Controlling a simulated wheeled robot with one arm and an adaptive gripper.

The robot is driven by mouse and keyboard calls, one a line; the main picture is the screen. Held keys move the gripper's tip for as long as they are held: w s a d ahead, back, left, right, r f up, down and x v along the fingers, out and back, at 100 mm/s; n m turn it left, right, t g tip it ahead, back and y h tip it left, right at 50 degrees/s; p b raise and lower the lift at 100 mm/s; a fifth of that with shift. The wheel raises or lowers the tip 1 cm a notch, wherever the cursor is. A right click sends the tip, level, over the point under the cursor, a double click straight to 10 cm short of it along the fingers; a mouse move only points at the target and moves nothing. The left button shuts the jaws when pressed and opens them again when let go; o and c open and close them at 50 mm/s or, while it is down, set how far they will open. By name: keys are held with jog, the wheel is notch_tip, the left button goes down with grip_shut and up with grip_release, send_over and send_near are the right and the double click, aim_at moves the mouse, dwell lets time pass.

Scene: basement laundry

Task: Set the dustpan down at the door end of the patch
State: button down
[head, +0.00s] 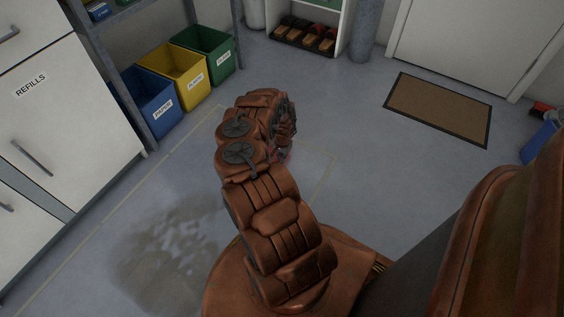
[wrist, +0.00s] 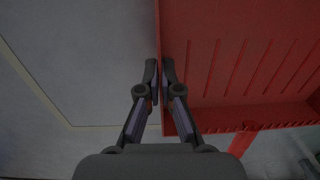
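The red dustpan (wrist: 240,60) fills the right of the wrist view, its ribbed inside facing the camera. My gripper (wrist: 160,82) has its two fingers close together on either side of the dustpan's left side wall. In the head view my arm hides the gripper and nearly all of the dustpan; only a small bit of red (head: 288,156) shows beside the arm. A thin pale yellow line (head: 323,175) outlines an area of floor, with a dark wet patch (head: 170,255) at its near left. The white door (head: 460,40) is at the upper right.
Blue, yellow and green bins (head: 176,78) stand by the shelf on the left, beside a white cabinet (head: 55,100). A brown doormat (head: 438,108) lies before the door. A blue container (head: 540,142) stands at the right edge. The floor between the arm and mat is clear.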

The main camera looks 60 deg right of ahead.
jog(key=shift+f, duration=0.85)
jog(key=shift+f+b, duration=0.2)
jog(key=shift+b, duration=0.1)
jog(key=c, duration=1.3)
grip_release()
jog(key=shift+r, duration=0.1)
notch_tip(320, 180, up, 12)
jog(key=p, duration=0.4)
jog(key=shift+s+r+p, duration=0.1)
jog(key=shift+r+p, duration=0.05)
jog(key=shift+p, duration=0.2)
